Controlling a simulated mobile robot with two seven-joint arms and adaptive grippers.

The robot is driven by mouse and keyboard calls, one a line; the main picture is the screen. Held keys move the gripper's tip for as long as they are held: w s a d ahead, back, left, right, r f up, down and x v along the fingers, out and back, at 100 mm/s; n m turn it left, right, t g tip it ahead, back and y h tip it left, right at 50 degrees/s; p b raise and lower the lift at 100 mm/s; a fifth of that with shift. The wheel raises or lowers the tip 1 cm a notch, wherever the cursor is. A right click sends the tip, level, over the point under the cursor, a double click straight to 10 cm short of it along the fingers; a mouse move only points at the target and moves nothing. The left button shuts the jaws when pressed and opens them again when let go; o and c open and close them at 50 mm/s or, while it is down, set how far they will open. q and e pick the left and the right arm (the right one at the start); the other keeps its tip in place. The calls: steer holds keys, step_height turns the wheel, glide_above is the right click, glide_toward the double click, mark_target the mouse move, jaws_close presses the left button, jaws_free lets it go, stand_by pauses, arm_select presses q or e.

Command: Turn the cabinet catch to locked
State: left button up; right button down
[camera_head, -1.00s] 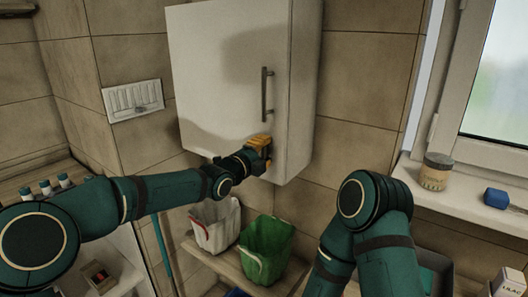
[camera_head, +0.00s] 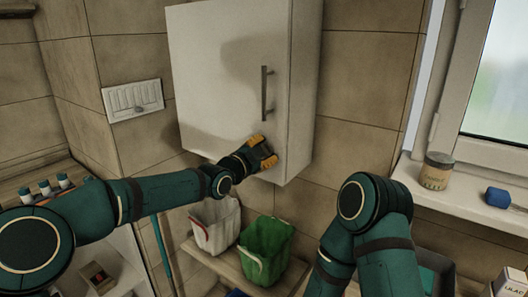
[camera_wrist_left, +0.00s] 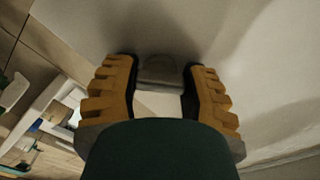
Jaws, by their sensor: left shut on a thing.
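The white wall cabinet (camera_head: 215,75) hangs on the tiled wall, its door closed, with a vertical bar handle (camera_head: 267,94). My left gripper (camera_head: 264,153) is at the lower right part of the door, below the handle, with its orange fingers tilted. In the left wrist view, the grey catch (camera_wrist_left: 160,72) lies between the two fingers of the left gripper (camera_wrist_left: 161,82), which is shut on it. The gripper hides the catch in the head view, and I cannot tell its exact angle. My right arm is in view, but its gripper is not.
A white bin (camera_head: 215,226) and a green bin (camera_head: 265,250) stand on a shelf (camera_head: 208,257) below the cabinet. A wall panel (camera_head: 133,100) is at left. A jar (camera_head: 436,171) and a blue object (camera_head: 497,198) sit on the windowsill at right.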

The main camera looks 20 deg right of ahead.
arm_select(q)
steer(key=n, duration=0.4)
steer(key=shift+n, duration=0.4)
steer(key=shift+n+b, duration=0.6)
steer(key=shift+n, duration=1.6)
steer(key=o, duration=1.2)
steer(key=v, duration=1.2)
